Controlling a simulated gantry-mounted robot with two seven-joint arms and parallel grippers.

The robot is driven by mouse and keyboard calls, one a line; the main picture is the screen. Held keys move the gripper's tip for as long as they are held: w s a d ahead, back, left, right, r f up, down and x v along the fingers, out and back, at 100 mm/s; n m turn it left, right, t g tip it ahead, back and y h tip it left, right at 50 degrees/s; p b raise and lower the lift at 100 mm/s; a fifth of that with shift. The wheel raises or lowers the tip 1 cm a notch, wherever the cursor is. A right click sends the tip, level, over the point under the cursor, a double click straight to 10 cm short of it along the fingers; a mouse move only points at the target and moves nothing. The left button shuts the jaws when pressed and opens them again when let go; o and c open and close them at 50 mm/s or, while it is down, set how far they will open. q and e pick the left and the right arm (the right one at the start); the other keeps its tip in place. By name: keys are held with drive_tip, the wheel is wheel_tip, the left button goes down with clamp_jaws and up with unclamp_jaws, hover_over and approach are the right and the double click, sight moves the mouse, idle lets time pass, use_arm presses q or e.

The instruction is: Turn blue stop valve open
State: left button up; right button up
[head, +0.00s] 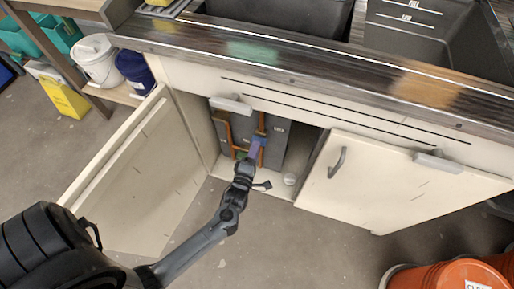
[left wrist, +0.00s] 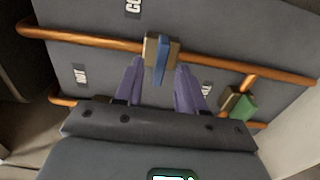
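The blue stop valve (left wrist: 160,62) has a flat blue handle on a brown body, set on the upper copper pipe in the left wrist view. In that view the handle lies roughly across the pipe. My left gripper (left wrist: 160,78) is open, with one purple finger on each side of the handle's lower end. I cannot tell whether either finger touches it. In the head view the left gripper (head: 255,152) reaches into the open cabinet and partly hides the blue valve. My right gripper does not show.
A green-handled valve (left wrist: 243,107) sits on copper pipe to the right. Grey panels carry small labels. In the head view, the cabinet's left door (head: 125,170) stands open and the right door (head: 395,185) flanks the opening. The sink counter (head: 300,65) overhangs the cabinet.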

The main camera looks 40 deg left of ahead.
use_arm(q)
drive_tip(key=shift+b+x, duration=0.4)
drive_tip(key=shift+x, duration=0.85)
clamp_jaws()
